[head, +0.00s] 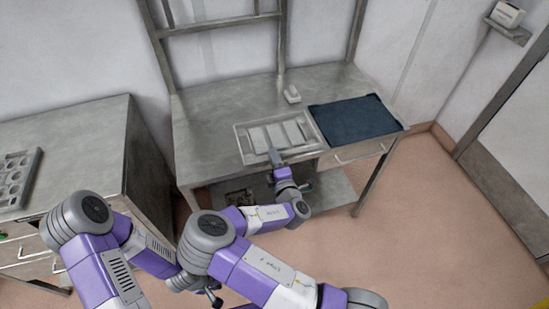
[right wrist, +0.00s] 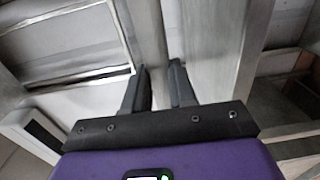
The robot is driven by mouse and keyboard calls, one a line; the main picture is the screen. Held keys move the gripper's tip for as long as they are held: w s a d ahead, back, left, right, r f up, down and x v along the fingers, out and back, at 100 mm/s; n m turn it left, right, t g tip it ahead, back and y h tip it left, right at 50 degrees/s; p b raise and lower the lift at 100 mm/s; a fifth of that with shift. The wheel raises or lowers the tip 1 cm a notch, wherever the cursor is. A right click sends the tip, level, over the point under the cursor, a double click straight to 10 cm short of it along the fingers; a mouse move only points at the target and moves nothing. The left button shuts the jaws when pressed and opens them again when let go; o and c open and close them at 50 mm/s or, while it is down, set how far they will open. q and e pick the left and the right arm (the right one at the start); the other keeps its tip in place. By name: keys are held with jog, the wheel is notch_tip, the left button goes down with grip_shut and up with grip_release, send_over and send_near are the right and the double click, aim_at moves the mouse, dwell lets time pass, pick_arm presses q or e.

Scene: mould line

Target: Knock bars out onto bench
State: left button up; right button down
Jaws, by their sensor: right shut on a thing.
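A grey metal mould (head: 238,133) with pale, flat rectangular sections lies on the steel bench (head: 215,105). My right gripper (head: 274,156) is at the mould's front edge. In the right wrist view my right gripper (right wrist: 157,88) has its two fingers on either side of a pale grey strip, which looks like part of the mould (right wrist: 148,35). It is shut on that strip. Separate bars cannot be made out clearly. My left gripper is not visible; only left arm links show at the lower left.
A dark blue mat (head: 348,117) lies on the bench to the right of the mould. A second steel cabinet (head: 75,140) at left carries a tray with round holes (head: 16,172). The bench's left part is clear.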

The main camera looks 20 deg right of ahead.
jog(key=shift+w, duration=0.1)
notch_tip(320, 180, down, 10)
jog(key=b, duration=0.8)
jog(key=shift+b, duration=0.3)
jog(key=shift+r+p, duration=1.35)
jog(key=shift+r, duration=0.5)
notch_tip(320, 180, up, 6)
jog(key=p, duration=0.5)
jog(key=shift+r, duration=0.25)
jog(key=shift+f, duration=0.15)
